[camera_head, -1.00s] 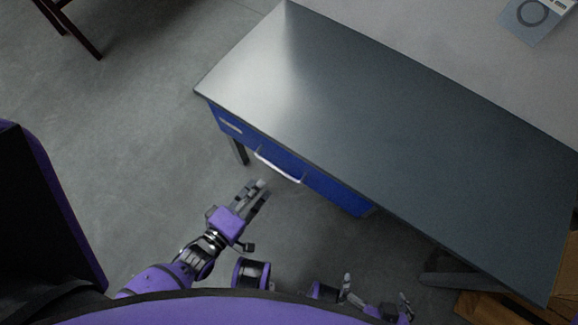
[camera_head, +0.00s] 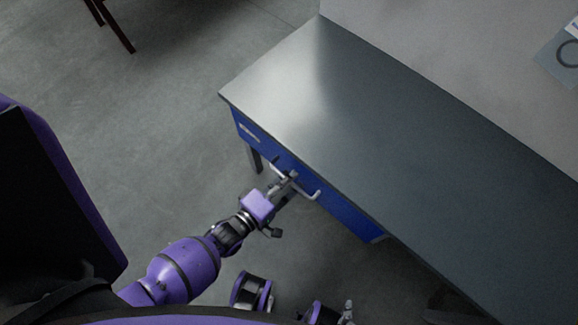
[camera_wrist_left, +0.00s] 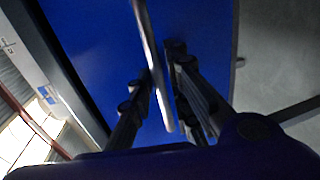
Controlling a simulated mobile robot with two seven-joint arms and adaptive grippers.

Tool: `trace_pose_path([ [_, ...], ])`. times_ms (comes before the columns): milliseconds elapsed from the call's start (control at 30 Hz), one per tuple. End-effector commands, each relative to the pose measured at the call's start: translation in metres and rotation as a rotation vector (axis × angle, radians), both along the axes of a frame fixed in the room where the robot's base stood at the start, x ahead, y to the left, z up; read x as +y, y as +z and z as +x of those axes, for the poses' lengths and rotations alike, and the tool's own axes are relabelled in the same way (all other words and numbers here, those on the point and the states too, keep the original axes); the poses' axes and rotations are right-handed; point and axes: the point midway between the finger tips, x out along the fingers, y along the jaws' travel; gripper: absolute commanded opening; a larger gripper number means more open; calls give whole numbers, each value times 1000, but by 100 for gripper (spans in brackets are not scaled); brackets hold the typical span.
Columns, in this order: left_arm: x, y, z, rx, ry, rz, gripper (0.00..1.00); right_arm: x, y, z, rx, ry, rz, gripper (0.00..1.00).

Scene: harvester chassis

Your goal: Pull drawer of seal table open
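The seal table has a grey metal top (camera_head: 400,150) and a blue drawer front (camera_head: 345,212) on its near left side. The drawer looks shut. Its pale bar handle (camera_head: 308,193) sticks out from the front. My left gripper (camera_head: 285,178) is at the left part of this handle. In the left wrist view, the handle (camera_wrist_left: 153,60) runs between the two fingers of my left gripper (camera_wrist_left: 160,75), which stand apart on either side of it. Firm contact cannot be made out. Only a small part of my right gripper (camera_head: 348,308) shows at the bottom edge.
Grey floor (camera_head: 170,140) is clear to the left of the table. A dark-legged piece of furniture (camera_head: 115,25) stands at the top left.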

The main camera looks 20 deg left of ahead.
Motion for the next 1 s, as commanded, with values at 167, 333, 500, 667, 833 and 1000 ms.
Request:
trace_pose_path([
  [167,0,0,0,0,0,0,4,0,0,0,-1,1,-1,100],
  [333,0,0,0,0,0,0,0,-1,0,1,-2,2,-1,100],
  [500,0,0,0,0,0,0,0,-1,1,2,-3,1,-2,100],
  [667,1,0,-2,0,0,0,0,-1,2,3,-6,1,-2,100],
  [833,4,0,-10,1,0,-1,0,-1,3,4,-8,1,-2,100],
  [1000,10,0,-27,2,0,2,0,-1,5,5,-10,2,-2,100],
])
